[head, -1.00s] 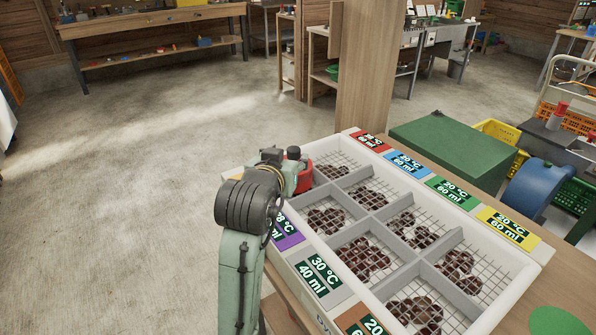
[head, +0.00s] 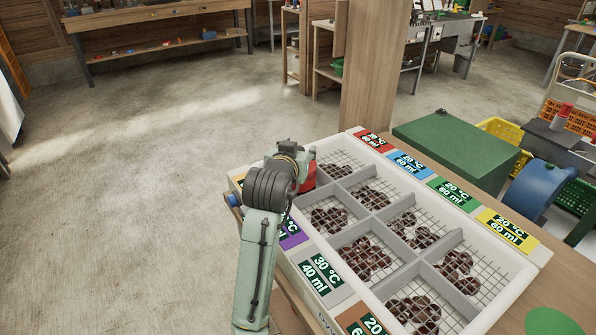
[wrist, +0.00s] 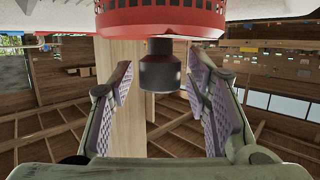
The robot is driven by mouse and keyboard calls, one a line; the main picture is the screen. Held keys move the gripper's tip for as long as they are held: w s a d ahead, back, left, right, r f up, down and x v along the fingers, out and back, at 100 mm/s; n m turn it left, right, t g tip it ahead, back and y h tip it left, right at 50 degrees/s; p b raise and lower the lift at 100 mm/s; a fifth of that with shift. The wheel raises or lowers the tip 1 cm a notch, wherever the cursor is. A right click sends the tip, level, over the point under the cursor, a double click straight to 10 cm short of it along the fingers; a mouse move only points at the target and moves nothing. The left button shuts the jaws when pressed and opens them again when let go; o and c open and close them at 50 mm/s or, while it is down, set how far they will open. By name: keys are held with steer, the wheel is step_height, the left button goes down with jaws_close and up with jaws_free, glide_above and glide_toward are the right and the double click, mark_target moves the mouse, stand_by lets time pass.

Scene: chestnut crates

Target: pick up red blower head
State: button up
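The red blower head (head: 308,179) stands at the far left corner of the divided tray, mostly hidden behind my arm in the head view. In the wrist view its red slotted body (wrist: 165,20) fills the top. Its dark grey knob (wrist: 160,70) sits between the two fingers of my gripper (wrist: 159,84). The purple-padded fingers are open, with a gap on both sides of the knob; they do not visibly touch it. In the head view my gripper is at the blower head, its fingers hidden by my wrist.
The white tray (head: 518,272) has grey dividers, wire mesh and chestnuts in its compartments, with coloured labels along its sides. A blue knob (head: 233,199) shows at its left edge. A green box (head: 455,145) and a blue drum (head: 537,188) stand behind. The floor at left is clear.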

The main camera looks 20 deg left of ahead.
jaws_close()
stand_by(0.3)
stand_by(0.5)
